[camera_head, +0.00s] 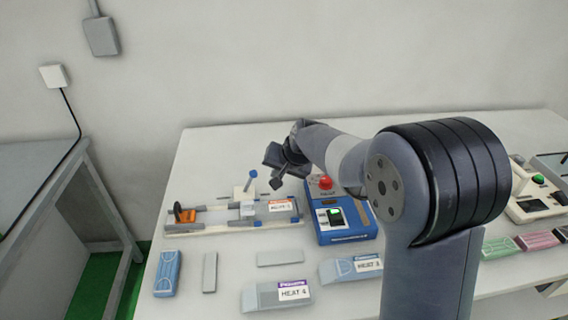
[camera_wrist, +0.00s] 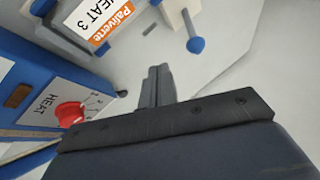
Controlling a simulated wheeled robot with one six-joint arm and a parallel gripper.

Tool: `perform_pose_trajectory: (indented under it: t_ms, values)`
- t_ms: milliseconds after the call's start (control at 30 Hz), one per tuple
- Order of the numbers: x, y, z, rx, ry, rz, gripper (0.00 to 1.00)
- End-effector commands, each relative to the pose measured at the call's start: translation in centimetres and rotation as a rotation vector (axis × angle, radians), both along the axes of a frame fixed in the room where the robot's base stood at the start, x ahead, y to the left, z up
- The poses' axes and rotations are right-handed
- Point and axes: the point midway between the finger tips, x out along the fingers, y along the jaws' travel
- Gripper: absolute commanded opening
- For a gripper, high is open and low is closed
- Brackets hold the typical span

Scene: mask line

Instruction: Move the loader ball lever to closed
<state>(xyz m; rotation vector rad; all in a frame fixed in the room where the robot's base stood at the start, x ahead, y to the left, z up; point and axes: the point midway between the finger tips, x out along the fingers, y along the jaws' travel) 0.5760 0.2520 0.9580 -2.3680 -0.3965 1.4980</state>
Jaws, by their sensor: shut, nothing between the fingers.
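The loader ball lever (camera_head: 252,175) is a short blue lever with a ball end on a small white block at the back of the loader. Its blue ball (camera_wrist: 196,45) also shows at the top of the wrist view, on a rod out of a white housing. My gripper (camera_head: 275,181) is above the table, just right of the lever. In the wrist view its fingers (camera_wrist: 158,72) are together with nothing between them, apart from the ball and to its lower left. The loader (camera_head: 200,228) is a long pale base with blue and orange parts.
A cartridge labelled HEAT 3 (camera_head: 262,217) sits on the loader. Several cartridges lie along the front.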

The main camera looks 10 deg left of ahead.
Motion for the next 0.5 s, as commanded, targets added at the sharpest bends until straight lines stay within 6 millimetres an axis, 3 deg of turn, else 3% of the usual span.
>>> perform_pose_trajectory:
  t_ms: [200,500]
  values:
    - [0.4,3.0,-0.5,-0.001,0.001,0.003,0.00]
    - [0.5,3.9,-0.7,0.000,-0.001,0.000,0.00]
